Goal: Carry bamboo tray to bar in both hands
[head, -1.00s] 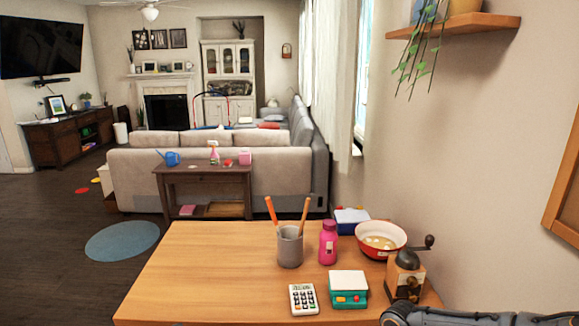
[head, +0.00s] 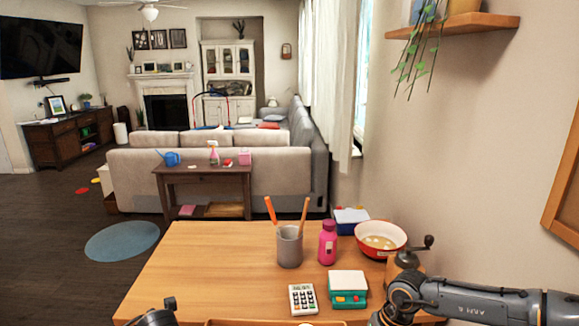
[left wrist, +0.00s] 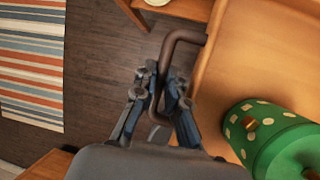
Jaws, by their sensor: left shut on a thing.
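The bamboo tray (left wrist: 222,72) fills the right side of the left wrist view, with a dark brown looped handle (left wrist: 184,36) on its side. My left gripper (left wrist: 162,90) is shut on this handle. A green canister with pale dots (left wrist: 262,130) is on the tray. In the head view only a thin strip of the tray's rim (head: 235,322) shows at the bottom edge. My right arm reaches in from the right there, but its gripper is out of view.
A wall stands at right.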

